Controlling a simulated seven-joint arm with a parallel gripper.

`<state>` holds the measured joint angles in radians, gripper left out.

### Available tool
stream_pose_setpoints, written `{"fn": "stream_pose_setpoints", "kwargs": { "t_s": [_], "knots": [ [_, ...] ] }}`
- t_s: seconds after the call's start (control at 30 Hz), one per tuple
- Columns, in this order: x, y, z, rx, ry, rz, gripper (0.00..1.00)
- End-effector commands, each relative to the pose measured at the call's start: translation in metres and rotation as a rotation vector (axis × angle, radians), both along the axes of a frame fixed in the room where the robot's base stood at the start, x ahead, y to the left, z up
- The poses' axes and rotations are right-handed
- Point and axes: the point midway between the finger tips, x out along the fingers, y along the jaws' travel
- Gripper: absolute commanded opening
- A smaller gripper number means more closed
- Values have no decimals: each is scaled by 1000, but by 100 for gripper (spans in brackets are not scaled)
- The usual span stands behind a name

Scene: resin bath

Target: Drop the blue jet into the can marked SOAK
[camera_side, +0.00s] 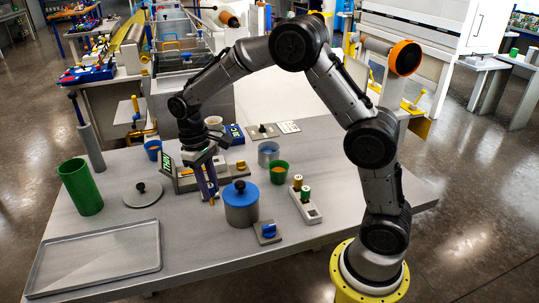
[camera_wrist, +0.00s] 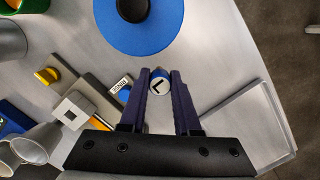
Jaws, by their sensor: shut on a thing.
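My gripper (camera_side: 210,195) points down over the table, just left of a grey can with a blue lid and black knob (camera_side: 240,205). In the wrist view its two dark fingers (camera_wrist: 160,76) are shut on a small round piece, the blue jet (camera_wrist: 160,86), whose pale top bears an L and has a blue edge. In the side view the jet is mostly hidden by the fingers. The blue lid (camera_wrist: 112,38) shows ahead of the fingers in the wrist view. A green sign reading THIN (camera_side: 165,165) stands behind the gripper. I cannot read SOAK on any can.
A tall green can (camera_side: 80,187) and a flat grey tray (camera_side: 95,262) are at left, with a loose grey lid (camera_side: 142,197) between. A blue cup (camera_side: 153,148), a grey can (camera_side: 268,152) and a green cup (camera_side: 279,174) stand behind. A white block (camera_side: 307,208) holds capped pieces at right.

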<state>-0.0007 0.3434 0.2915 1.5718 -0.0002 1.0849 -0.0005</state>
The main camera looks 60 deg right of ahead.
Motion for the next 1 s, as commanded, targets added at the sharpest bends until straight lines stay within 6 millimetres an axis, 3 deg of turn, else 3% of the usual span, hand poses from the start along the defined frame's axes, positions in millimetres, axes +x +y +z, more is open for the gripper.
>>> {"fn": "stream_pose_setpoints", "kwargs": {
  "t_s": [0.33,0.43,0.57,0.73,1.0],
  "knots": [
    [0,-2,8,13,20,129,0],
    [7,-16,19,19,24,205,0],
    [17,-53,33,23,25,253,0],
    [23,-118,51,23,21,257,0],
    [5,-230,73,10,8,152,0]
  ]
}}
